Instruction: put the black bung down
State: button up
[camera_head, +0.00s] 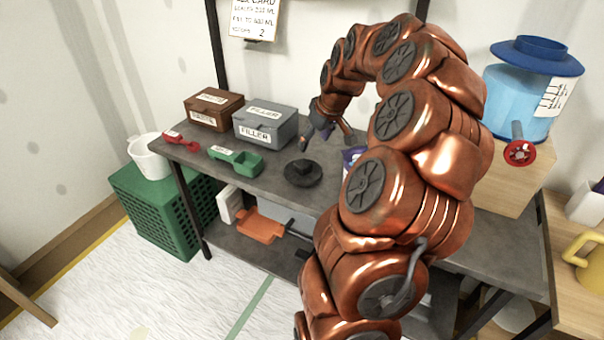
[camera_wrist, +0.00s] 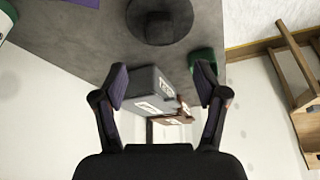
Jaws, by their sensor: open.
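The black bung (camera_head: 303,172) sits on the grey bench top (camera_head: 330,165), a round flat disc with a smaller knob on top. In the wrist view the bung (camera_wrist: 160,22) shows at the top of the picture, beyond the fingertips and apart from them. My gripper (camera_head: 326,138) is above the bench, behind and to the right of the bung. In the wrist view my gripper (camera_wrist: 163,88) has its two fingers spread wide with nothing between them. No part of the gripper touches the bung.
Grey (camera_head: 265,125) and brown (camera_head: 213,110) filler boxes stand at the back left. A blue dispenser (camera_head: 522,95) stands on a wooden block at right. My arm hides the bench's middle right.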

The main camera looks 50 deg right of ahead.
jog(key=s+a+r+n+g+y, duration=0.1)
jog(key=s+a, duration=0.1)
jog(key=a, duration=1.1)
jog(key=s+a+r+n+g, duration=0.1)
jog(key=s+a, duration=0.2)
jog(key=a, duration=1)
jog(key=s+a+f+g, duration=0.2)
jog(key=s+a, duration=0.3)
jog(key=s, duration=0.5)
jog(key=s+a+f+g, duration=0.1)
jog(key=s+a+g, duration=0.1)
jog(key=s+a, duration=0.4)
jog(key=s, duration=0.4)
jog(key=shift+s+f+m+h, duration=0.2)
jog(key=shift+f+m+h, duration=0.1)
jog(key=shift+f+m, duration=0.1)
notch_tip(320, 180, up, 4)
jog(key=p, duration=0.4)
jog(key=shift+r, duration=0.2)
jog(key=shift+c, duration=0.2)
